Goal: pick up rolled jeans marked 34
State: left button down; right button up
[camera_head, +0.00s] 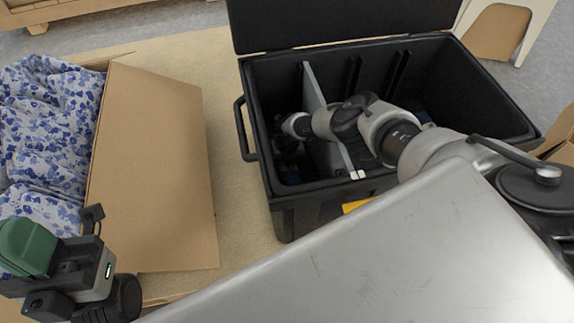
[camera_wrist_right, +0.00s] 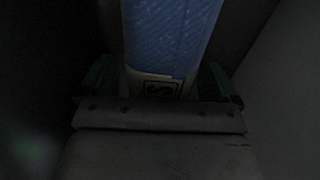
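A blue denim roll (camera_wrist_right: 172,35) shows in the dark right wrist view. It has a pale label (camera_wrist_right: 160,88) with a dark framed mark, which I cannot clearly read as 34. My right gripper (camera_wrist_right: 160,82) has its green fingers on either side of the roll's near end; the dark hides whether they touch it. In the head view my right arm reaches down into the black box (camera_head: 262,100), left of a grey divider (camera_head: 316,95), where the gripper and roll are mostly hidden. My left gripper (camera_head: 30,250) is at the lower left, above blue-patterned cloth.
A cardboard box (camera_head: 155,165) with blue-and-white floral cloth (camera_head: 45,135) stands at the left. The black box's lid (camera_head: 340,20) is raised at the back, and its walls and divider hem in my right arm. A bare table strip (camera_head: 228,190) lies between the boxes.

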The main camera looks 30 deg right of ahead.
jog(key=c, duration=1.1)
jog(key=shift+c, duration=0.2)
